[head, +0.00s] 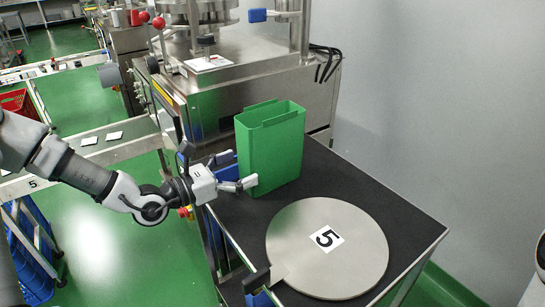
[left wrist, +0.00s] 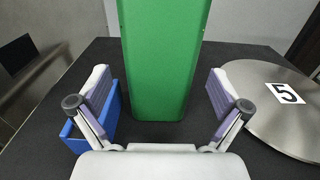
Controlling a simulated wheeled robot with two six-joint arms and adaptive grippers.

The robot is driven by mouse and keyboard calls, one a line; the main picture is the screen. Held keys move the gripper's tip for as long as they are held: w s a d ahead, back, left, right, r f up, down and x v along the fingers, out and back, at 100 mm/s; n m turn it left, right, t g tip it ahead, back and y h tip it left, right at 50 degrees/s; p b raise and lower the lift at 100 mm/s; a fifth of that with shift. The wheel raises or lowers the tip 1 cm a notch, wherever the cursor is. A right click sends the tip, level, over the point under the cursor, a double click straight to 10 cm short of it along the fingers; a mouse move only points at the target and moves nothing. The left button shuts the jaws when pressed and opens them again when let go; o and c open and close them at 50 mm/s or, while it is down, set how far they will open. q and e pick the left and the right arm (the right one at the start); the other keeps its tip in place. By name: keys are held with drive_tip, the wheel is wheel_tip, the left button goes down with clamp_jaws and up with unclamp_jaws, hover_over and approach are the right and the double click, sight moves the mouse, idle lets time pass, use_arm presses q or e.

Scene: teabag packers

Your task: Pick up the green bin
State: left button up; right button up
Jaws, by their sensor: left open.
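The green bin (head: 272,152) is a tall, open-topped box standing upright on the black table, against the steel machine. In the left wrist view the bin (left wrist: 163,60) stands just ahead, between the lines of the two fingers. My left gripper (head: 246,176) comes in from the left, low beside the bin. In the left wrist view the left gripper (left wrist: 158,105) is open, with one finger on each side of the bin and visible gaps to it. My right gripper is not in view; only a white part shows at the right edge of the head view.
A round steel plate (head: 300,262) marked 5 lies on the black table (head: 400,223) in front of the bin. A blue object (left wrist: 112,118) sits by the left finger. The steel machine (head: 230,85) stands behind, and a grey wall (head: 440,90) is at right.

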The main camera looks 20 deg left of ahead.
use_arm(q)
drive_tip(key=x, duration=0.4)
drive_tip(key=shift+w+d+b, duration=0.2)
drive_tip(key=shift+b, duration=0.2)
drive_tip(key=shift+s+a, duration=0.1)
drive_tip(key=c, duration=1.6)
drive_tip(key=shift+r, duration=0.1)
drive_tip(key=shift+r+p, duration=0.5)
drive_tip(key=shift+r, duration=0.05)
wheel_tip(320, 180, up, 3)
drive_tip(key=shift+f+p, duration=0.1)
drive_tip(key=shift+p, duration=1)
drive_tip(key=p, duration=1.9)
approach(256, 145)
drive_tip(key=shift+s+a+f, duration=0.25)
drive_tip(key=shift+a+f, duration=0.1)
drive_tip(key=shift+a, duration=0.45)
drive_tip(key=shift+s+a+f, duration=0.25)
drive_tip(key=shift+a+f, duration=0.05)
drive_tip(key=shift+a, duration=0.55)
drive_tip(key=shift+s+a+f, duration=0.2)
drive_tip(key=shift+a+f, duration=0.15)
drive_tip(key=shift+a, duration=0.45)
